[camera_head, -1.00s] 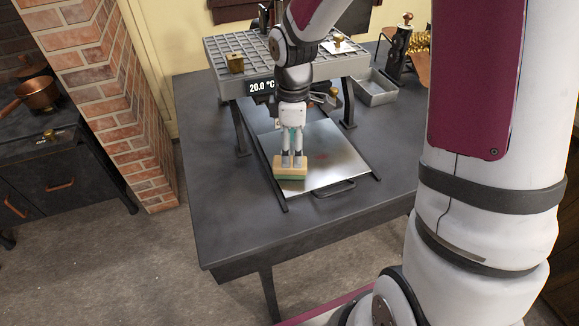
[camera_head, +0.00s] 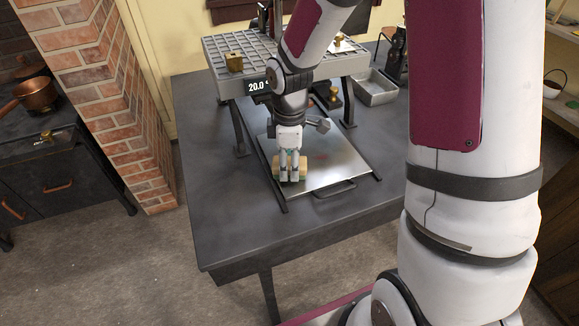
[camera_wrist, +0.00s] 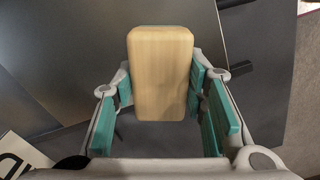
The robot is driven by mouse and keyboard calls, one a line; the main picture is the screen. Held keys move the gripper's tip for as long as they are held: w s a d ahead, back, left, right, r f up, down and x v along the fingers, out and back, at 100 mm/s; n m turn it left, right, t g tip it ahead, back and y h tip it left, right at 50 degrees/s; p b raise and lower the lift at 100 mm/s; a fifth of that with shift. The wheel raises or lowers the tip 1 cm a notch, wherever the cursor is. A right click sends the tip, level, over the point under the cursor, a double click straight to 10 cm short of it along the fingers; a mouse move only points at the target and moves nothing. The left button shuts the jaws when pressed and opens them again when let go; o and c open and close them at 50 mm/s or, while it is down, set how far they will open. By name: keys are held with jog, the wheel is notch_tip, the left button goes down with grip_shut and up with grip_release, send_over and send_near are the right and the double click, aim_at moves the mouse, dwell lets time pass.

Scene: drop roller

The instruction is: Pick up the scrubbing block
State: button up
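The scrubbing block (camera_head: 303,170) is a pale wooden block on the metal plate (camera_head: 330,165) at the front of the device. In the wrist view its wooden top (camera_wrist: 160,70) fills the space between my fingers, long side running up the picture. My gripper (camera_head: 291,178) points down over the block, with its fingers in front of part of it. In the wrist view my gripper (camera_wrist: 160,90) has teal pads on both sides of the block, very close to its long sides. I cannot tell whether the pads press on it. The block's underside is hidden.
The plate has a handle (camera_head: 335,190) at its front and dark rails beside it. A grey gridded device (camera_head: 225,50) on legs stands behind, with a metal tray (camera_head: 375,88) to its right. The dark table (camera_head: 225,215) is clear at the left and front.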

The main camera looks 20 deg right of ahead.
jog(key=shift+c, duration=0.6)
jog(key=shift+r, duration=0.15)
jog(key=shift+r, duration=0.2)
notch_tip(320, 180, up, 3)
jog(key=shift+p, duration=0.3)
jog(key=s+d+r+p, duration=0.1)
jog(key=s+p, duration=0.4)
jog(key=s, duration=1.1)
jog(key=shift+d+r+p, duration=0.25)
jog(key=shift+d+p, duration=0.05)
jog(key=shift+p, duration=0.05)
jog(key=shift+f, duration=0.1)
